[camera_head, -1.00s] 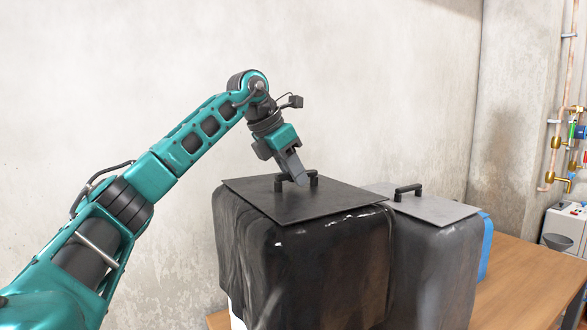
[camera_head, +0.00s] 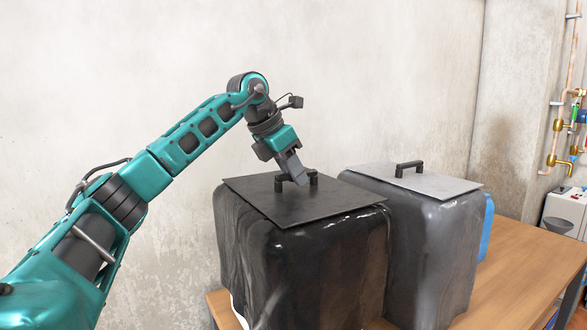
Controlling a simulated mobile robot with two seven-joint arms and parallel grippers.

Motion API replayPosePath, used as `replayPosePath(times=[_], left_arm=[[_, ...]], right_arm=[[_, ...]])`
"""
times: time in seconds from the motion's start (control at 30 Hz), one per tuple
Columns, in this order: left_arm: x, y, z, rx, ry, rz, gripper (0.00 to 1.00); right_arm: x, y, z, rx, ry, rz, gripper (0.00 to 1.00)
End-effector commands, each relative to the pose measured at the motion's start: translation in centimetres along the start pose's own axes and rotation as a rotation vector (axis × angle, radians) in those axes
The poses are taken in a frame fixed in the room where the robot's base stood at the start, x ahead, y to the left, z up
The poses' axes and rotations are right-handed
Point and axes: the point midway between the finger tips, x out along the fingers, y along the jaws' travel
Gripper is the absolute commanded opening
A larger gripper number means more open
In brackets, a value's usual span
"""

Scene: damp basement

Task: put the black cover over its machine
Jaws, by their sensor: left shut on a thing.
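The black cover (camera_head: 310,265) hangs as a draped box with a flat dark top plate and a black handle. My left gripper (camera_head: 300,180) is shut on that handle at the top of the cover. A small white part (camera_head: 238,310) shows below the cover's lower left edge; whether it belongs to the machine I cannot tell. The machine itself is otherwise hidden. Whether the cover hangs free or rests on something is not clear. My right gripper is out of view.
A grey cover (camera_head: 432,235) with its own handle stands on the wooden table (camera_head: 530,265) just right of the black one. A blue object (camera_head: 487,228) shows behind it. Pipes with valves (camera_head: 560,140) and a white unit (camera_head: 567,212) are at the far right. The table's right part is clear.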

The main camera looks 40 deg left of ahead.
Motion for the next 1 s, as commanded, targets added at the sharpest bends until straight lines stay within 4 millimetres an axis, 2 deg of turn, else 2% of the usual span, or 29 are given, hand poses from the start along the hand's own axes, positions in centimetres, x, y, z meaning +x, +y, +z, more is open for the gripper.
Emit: replayPosePath(times=[1.0], left_arm=[[5.4, 0.0, -3.2, 0.0, -0.001, 0.0, 0.0]], right_arm=[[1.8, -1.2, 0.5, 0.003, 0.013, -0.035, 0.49]])
